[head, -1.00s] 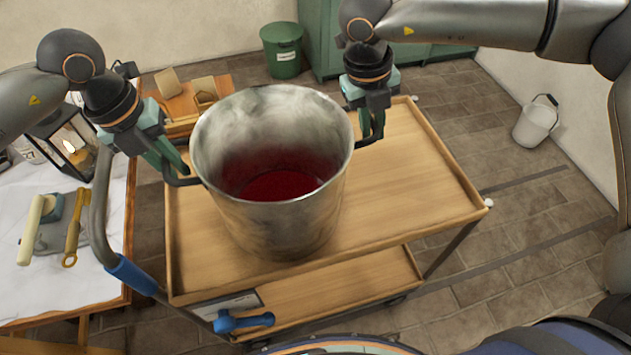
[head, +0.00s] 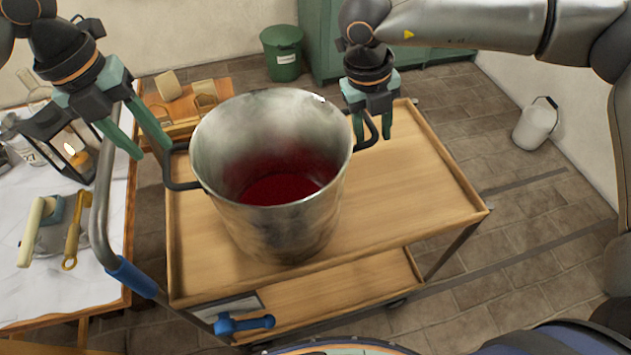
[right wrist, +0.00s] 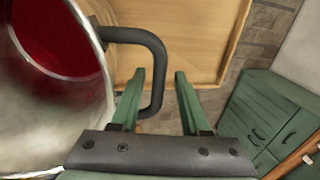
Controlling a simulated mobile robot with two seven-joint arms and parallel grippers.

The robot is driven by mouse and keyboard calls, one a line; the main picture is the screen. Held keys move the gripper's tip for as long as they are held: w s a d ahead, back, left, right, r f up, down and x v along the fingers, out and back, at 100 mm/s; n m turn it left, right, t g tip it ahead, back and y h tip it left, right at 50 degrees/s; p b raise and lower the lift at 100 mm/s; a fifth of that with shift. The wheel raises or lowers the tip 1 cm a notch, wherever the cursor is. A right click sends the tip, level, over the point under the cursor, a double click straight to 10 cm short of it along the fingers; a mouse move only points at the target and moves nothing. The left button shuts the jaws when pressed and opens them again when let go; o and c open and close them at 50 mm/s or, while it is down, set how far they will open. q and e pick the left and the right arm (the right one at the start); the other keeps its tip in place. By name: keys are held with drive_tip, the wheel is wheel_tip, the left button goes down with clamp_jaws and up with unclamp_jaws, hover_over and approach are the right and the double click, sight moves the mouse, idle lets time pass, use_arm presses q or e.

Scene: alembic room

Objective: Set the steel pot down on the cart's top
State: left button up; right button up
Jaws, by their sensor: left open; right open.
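The steel pot (head: 270,215) stands upright on the wooden top of the cart (head: 420,195), with dark red contents inside. It has a dark handle on each side. My right gripper (head: 372,135) is open at the pot's right handle. In the right wrist view the right gripper (right wrist: 165,85) has its fingers spread, with the right handle (right wrist: 155,65) beside and partly behind the left finger. The pot (right wrist: 60,90) fills that view's left side.
A marble-topped table (head: 85,285) at the left holds a lantern (head: 70,150), bottles and tools. The cart's push bar with blue grip (head: 133,275) rises at its left. A green bin (head: 283,55) and a white bucket (head: 535,122) stand on the floor. The cart top's right side is clear.

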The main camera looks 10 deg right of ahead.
use_arm(q)
drive_tip(key=r, duration=0.2)
drive_tip(key=a+r, duration=0.1)
drive_tip(key=r, duration=0.1)
drive_tip(key=shift+r, duration=0.2)
use_arm(e)
wheel_tip(320, 180, up, 12)
drive_tip(key=a, duration=0.2)
drive_tip(key=shift+a, duration=0.2)
drive_tip(key=shift+f, duration=0.1)
